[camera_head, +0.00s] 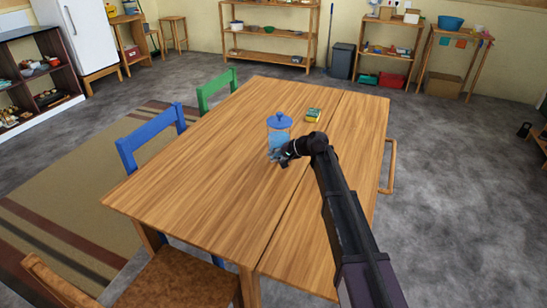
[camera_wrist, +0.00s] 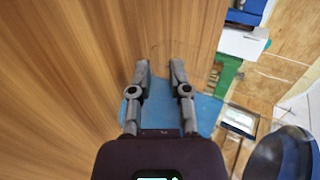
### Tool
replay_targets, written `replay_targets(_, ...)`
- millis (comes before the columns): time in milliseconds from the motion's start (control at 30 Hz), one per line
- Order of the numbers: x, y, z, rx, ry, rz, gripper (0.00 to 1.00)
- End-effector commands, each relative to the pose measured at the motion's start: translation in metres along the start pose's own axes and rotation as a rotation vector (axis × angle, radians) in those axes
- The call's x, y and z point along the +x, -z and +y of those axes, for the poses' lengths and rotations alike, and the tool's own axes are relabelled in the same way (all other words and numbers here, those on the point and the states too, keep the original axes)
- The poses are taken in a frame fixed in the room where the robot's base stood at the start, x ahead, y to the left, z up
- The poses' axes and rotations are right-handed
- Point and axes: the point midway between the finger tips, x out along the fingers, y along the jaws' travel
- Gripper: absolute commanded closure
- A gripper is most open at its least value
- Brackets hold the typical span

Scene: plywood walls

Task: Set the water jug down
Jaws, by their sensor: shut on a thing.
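The water jug (camera_head: 275,140) is clear, with blue water inside and a blue lid (camera_head: 280,121). It is upright over the middle of the wooden table (camera_head: 190,185). I cannot tell whether its base touches the tabletop. My gripper (camera_head: 284,156) is shut on the jug's near side, and my arm reaches in from the lower right. In the wrist view, both fingers of my gripper (camera_wrist: 159,68) show against the blue water (camera_wrist: 205,108). The jug's clear walls are hard to make out there, and the exact grip is unclear.
A small green and yellow item (camera_head: 313,115) lies on the table just behind and right of the jug. A blue chair (camera_head: 150,135) and a green chair (camera_head: 215,89) stand along the left side. The tabletop left and in front is clear.

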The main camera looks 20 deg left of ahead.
Motion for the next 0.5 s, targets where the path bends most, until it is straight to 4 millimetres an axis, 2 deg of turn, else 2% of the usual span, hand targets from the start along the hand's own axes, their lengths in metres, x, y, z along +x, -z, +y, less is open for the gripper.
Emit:
replay_targets(67, 0.0015, 0.0001, 0.0020, 0.000, 0.001, 0.000, 1.00)
replay_targets(100, 0.0013, 0.0000, 0.0019, 0.000, 0.000, 0.000, 0.70)
replay_targets(200, 0.0010, 0.0000, 0.0015, 0.000, 0.000, 0.000, 0.42)
replay_targets(500, 0.0010, -0.0001, 0.0015, 0.000, 0.000, 0.000, 0.42)
